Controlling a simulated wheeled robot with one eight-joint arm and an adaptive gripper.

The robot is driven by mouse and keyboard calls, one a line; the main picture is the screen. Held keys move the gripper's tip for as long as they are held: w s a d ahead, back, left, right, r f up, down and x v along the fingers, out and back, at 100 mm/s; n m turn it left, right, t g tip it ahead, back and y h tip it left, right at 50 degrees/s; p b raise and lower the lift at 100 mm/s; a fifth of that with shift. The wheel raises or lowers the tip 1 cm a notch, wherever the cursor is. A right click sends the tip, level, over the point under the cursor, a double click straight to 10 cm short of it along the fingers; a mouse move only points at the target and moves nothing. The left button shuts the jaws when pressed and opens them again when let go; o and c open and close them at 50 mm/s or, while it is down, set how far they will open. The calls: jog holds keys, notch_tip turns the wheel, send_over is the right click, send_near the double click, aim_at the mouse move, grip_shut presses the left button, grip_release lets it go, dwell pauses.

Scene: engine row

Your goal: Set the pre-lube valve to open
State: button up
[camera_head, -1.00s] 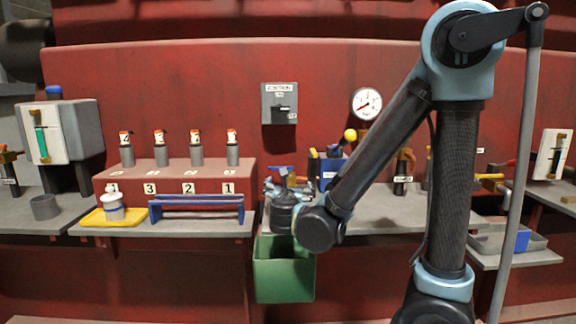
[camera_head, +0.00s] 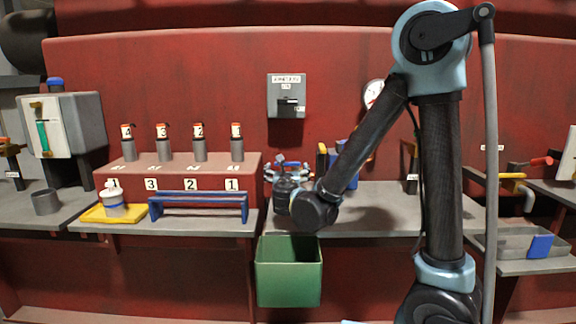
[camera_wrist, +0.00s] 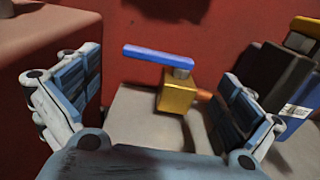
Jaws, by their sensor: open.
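A valve with a brass-coloured body (camera_wrist: 178,91) and a flat blue lever (camera_wrist: 155,56) stands in the middle of the wrist view, close to the red wall. The lever points left from the stem, roughly level in the picture. I cannot read a label on this valve. My gripper (camera_wrist: 164,92) is open, with one finger on each side of the valve in the picture. The fingers appear apart from it and nothing is between the pads. In the head view my gripper (camera_head: 285,182) is over the bench, largely hiding the valve there.
A dark unit with a tag (camera_wrist: 275,80) stands right of the valve. A red block (camera_head: 178,172) with several numbered cylinders stands left. A green bin (camera_head: 289,272) is below the bench edge. A grey switch box (camera_head: 286,96) is on the wall. The bench (camera_head: 375,208) has free room right.

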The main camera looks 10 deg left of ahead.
aim_at(287, 164)
jog(key=x, duration=0.9)
jog(key=c, duration=1.4)
